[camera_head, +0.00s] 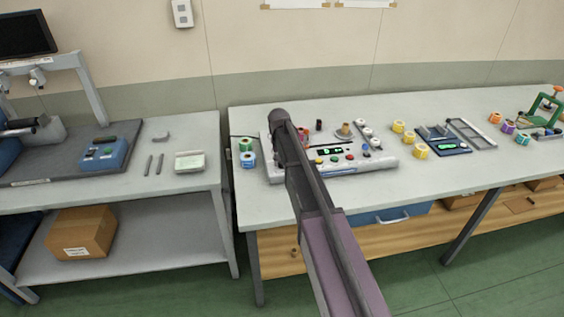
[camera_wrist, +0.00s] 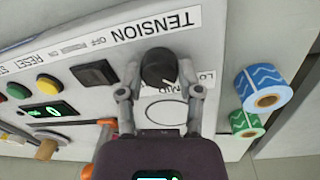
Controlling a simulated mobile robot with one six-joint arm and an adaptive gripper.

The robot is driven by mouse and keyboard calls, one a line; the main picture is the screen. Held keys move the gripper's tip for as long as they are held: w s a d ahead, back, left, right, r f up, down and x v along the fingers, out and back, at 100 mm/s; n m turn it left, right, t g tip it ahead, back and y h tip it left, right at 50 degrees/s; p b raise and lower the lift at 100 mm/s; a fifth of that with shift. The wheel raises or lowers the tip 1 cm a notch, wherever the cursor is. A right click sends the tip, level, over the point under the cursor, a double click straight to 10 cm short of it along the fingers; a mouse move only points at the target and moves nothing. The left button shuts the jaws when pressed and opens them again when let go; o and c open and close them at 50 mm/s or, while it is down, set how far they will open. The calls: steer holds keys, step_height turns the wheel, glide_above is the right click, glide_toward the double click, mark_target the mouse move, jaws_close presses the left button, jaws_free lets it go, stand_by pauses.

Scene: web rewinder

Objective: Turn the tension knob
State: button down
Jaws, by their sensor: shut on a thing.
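The black round tension knob (camera_wrist: 158,68) is on the light panel in the wrist view, beside an upside-down label (camera_wrist: 175,24) reading TENSION. A light pointer line shows on the knob. My gripper (camera_wrist: 159,72) has a finger on each side of the knob and is shut on it. In the head view, my arm covers the knob and my gripper. The rewinder's light-grey body (camera_head: 378,163) shows there on the right-hand bench.
A dark rocker switch (camera_wrist: 95,73) and yellow, red and green buttons sit left of the knob. A blue roll (camera_wrist: 262,88) and a green roll (camera_wrist: 244,122) stand close beside the panel. Yellow rolls (camera_head: 421,151) and a blue device (camera_head: 444,148) stand farther right.

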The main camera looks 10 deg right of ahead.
stand_by(0.4)
steer(key=shift+c, duration=1.3)
jaws_free()
